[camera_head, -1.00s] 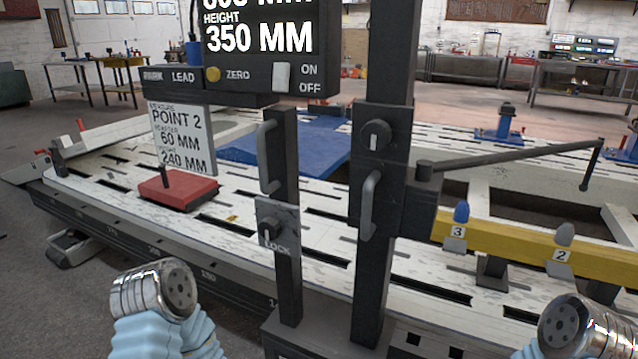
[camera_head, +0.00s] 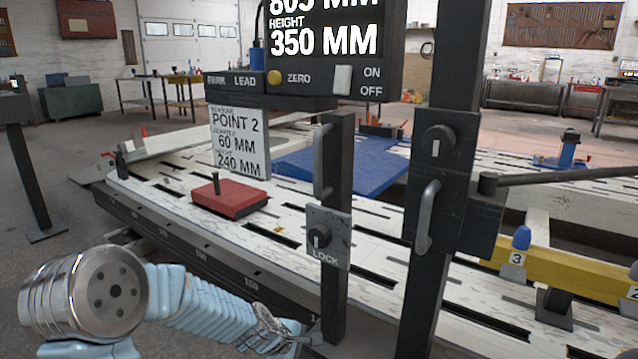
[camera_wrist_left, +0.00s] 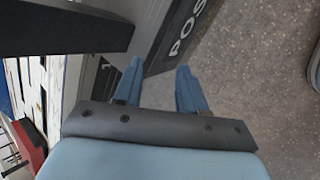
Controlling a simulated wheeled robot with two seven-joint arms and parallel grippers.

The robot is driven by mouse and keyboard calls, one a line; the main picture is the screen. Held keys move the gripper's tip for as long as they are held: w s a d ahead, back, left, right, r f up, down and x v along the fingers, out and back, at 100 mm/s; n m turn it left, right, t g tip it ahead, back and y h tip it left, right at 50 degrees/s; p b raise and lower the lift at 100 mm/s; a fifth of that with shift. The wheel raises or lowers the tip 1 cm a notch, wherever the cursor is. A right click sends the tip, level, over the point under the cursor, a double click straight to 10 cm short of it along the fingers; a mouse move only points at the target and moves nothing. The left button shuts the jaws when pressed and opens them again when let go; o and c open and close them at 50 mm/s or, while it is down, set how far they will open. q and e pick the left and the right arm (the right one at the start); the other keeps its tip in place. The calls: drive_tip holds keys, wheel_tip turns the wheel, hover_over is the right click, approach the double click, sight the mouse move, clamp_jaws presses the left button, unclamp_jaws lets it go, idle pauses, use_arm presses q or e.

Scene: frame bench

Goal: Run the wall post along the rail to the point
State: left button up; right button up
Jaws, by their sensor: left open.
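The dark wall post (camera_head: 335,180) stands upright at the near side of the frame bench, with a tall thicker column (camera_head: 447,80) beside it. The post carries a vertical grab handle (camera_head: 320,160) and a grey LOCK plate with a knob (camera_head: 319,238). A display (camera_head: 330,40) on top reads HEIGHT 350 MM; the line above is partly cut off. My left gripper (camera_head: 290,338) is low beside the post's foot. In the left wrist view its blue fingers (camera_wrist_left: 158,85) are apart and empty, near a dark face lettered "POS".
The white slotted bench (camera_head: 290,225) has a scale along its dark near edge. A red block (camera_head: 230,198) sits on it. An angled dark arm (camera_head: 560,179) extends right from the column.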

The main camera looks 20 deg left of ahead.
sight(314, 155)
use_arm(q)
drive_tip(key=w+a+r+n+t+h+b, duration=0.1)
drive_tip(key=a+r+n+t, duration=0.3)
drive_tip(key=r, duration=1.2)
drive_tip(key=a+r+n+t+h+b, duration=0.1)
drive_tip(key=r+n+t+h+b, duration=0.35)
drive_tip(key=r, duration=1.15)
drive_tip(key=s+r+n+p, duration=0.2)
drive_tip(key=s+r+n, duration=0.4)
drive_tip(key=r, duration=0.8)
drive_tip(key=shift+m+t, duration=0.45)
drive_tip(key=shift+m, duration=0.3)
drive_tip(key=x, duration=1.3)
drive_tip(key=shift+s+f, duration=0.1)
drive_tip(key=shift+f, duration=0.2)
use_arm(e)
drive_tip(key=x, duration=0.2)
drive_tip(key=d+x, duration=0.1)
drive_tip(key=x, duration=0.1)
drive_tip(key=shift+f, duration=0.2)
use_arm(q)
clamp_jaws()
